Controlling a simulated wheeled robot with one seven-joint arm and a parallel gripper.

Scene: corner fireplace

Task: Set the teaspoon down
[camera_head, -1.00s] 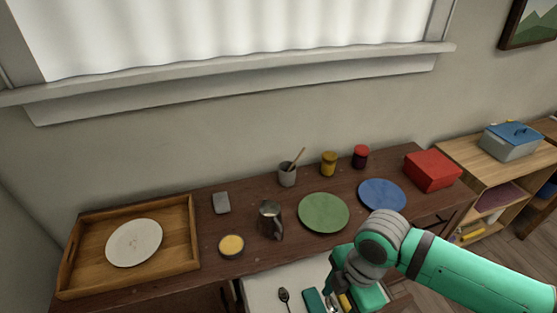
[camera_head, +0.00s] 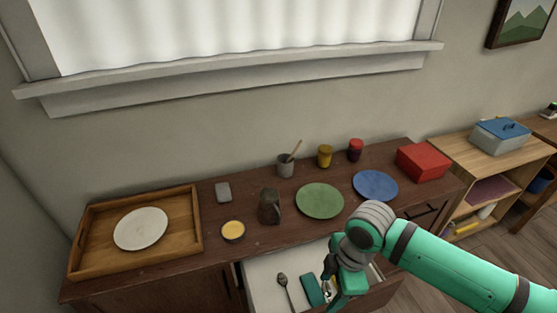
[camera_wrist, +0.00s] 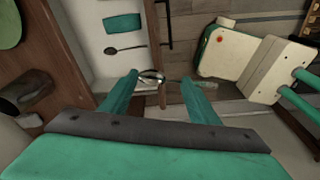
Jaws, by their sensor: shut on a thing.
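My gripper (camera_wrist: 159,78) is over the open drawer (camera_wrist: 91,16), near its edge, in the wrist view. Its two teal fingers are closed on a shiny metal piece, the teaspoon (camera_wrist: 152,76), whose rounded end shows between the fingertips; the rest of it is mostly hidden. In the head view my gripper (camera_head: 328,288) is at the right part of the drawer, and the held teaspoon is hard to make out. A second, dark spoon (camera_wrist: 125,49) lies flat in the drawer beside a teal block (camera_wrist: 122,23); this spoon also shows in the head view (camera_head: 284,284).
The dark wooden cabinet top (camera_head: 270,252) holds a green plate (camera_head: 320,201), a blue plate (camera_head: 375,186), a dark mug (camera_head: 269,208), a yellow-filled bowl (camera_head: 233,231) and a tray (camera_head: 88,262) with a white plate (camera_head: 141,229). Free drawer floor (camera_head: 260,288) lies left of the dark spoon.

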